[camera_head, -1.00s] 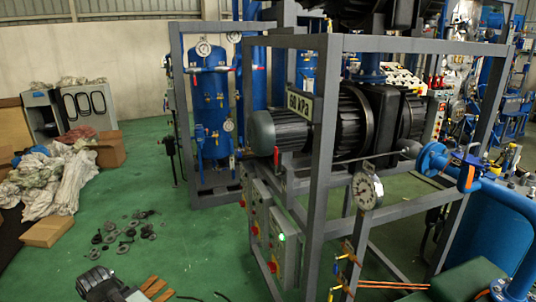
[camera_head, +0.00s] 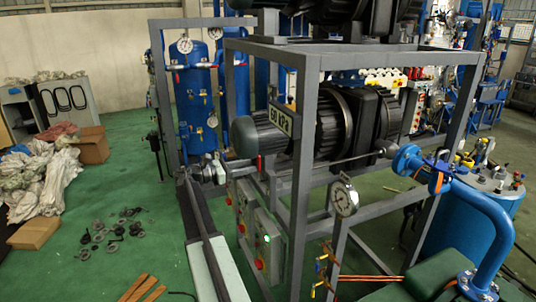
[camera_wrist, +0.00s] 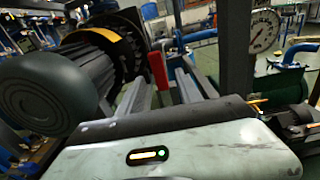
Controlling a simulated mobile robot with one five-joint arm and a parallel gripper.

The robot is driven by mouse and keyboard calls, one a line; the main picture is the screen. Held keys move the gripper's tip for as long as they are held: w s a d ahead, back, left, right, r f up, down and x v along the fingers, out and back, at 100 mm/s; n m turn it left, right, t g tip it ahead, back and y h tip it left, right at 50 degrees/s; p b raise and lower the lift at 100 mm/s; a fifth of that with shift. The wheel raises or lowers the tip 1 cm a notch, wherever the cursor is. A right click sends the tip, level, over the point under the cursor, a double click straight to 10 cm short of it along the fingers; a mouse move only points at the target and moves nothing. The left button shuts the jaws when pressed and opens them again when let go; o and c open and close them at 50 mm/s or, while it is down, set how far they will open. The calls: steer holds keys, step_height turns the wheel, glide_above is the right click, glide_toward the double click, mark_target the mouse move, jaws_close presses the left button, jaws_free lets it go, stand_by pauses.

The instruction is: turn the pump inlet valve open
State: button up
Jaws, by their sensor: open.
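A red lever handle (camera_head: 259,165), the likely pump inlet valve handle, stands upright beside the grey motor at the left side of the pump frame. It also shows in the wrist view (camera_wrist: 158,70), upright near the middle. My gripper (camera_head: 212,172) is raised on my arm, to the left of the red lever in the head view. I see no clear contact. The valve body behind the lever is mostly hidden.
The grey steel frame (camera_head: 303,120) surrounds the pump and motor (camera_head: 258,138). Control boxes (camera_head: 266,240) sit below. A pressure gauge (camera_head: 344,198) and blue pipe (camera_head: 480,205) stand to the right. Loose black parts (camera_head: 115,230) lie on the green floor at left.

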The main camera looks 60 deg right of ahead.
mark_target(260, 162)
steer(key=shift+s+d+r, duration=0.2)
steer(key=shift+d+r, duration=0.15)
steer(key=shift+r, duration=0.05)
steer(key=x, duration=0.7)
steer(key=shift+s+d, duration=0.2)
steer(key=shift+s, duration=0.05)
jaws_close()
stand_by(0.8)
